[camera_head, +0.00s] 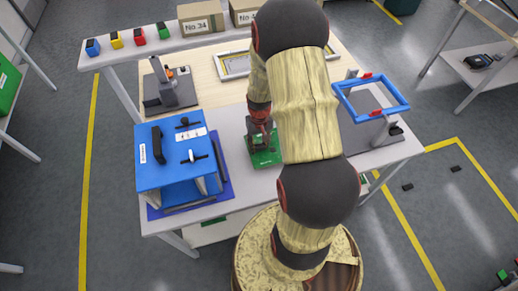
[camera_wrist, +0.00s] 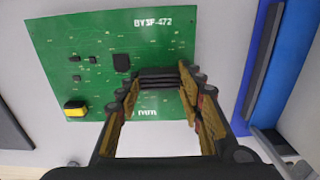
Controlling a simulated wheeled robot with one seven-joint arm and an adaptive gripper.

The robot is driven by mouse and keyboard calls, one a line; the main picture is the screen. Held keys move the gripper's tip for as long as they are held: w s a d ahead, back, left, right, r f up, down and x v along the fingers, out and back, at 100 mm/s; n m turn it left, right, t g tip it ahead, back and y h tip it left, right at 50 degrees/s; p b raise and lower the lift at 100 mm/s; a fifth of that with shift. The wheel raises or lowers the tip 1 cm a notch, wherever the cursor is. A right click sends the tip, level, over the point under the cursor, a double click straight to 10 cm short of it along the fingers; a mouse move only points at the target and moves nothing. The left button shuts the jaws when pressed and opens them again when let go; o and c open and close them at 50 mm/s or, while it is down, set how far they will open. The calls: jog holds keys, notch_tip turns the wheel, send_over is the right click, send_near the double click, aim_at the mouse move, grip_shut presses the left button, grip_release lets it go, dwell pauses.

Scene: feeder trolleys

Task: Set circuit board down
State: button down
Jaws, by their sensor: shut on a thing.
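The green circuit board (camera_wrist: 60,50) fills the upper left of the wrist view. It carries dark chips, a yellow component and the printed text "BY3F-472". My gripper (camera_wrist: 160,80) is shut on the board at its lower right part, with the fingertips over a dark block. In the head view the board (camera_head: 262,158) shows at the middle of the white table (camera_head: 240,185), below my gripper (camera_head: 260,132). Part of the board is hidden behind my arm. I cannot tell whether the board touches the table.
A blue fixture (camera_head: 165,137) with black handles stands left of the board. A stand with a blue frame (camera_head: 372,97) is at the right. A grey device (camera_head: 168,90) stands at the back left. Boxes (camera_head: 200,18) and small coloured bins sit on the rear shelf (camera_head: 165,47).

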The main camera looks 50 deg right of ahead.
jog(key=f, duration=0.2)
jog(key=f+b, duration=0.1)
jog(key=shift+w+d+f, duration=0.1)
jog(key=shift+w+f, duration=0.15)
jog(key=shift+f, duration=0.05)
jog(key=shift+r, duration=0.1)
jog(key=c, duration=1.2)
grip_release()
jog(key=shift+s, duration=0.1)
jog(key=shift+c, duration=0.2)
jog(key=shift+o, duration=0.4)
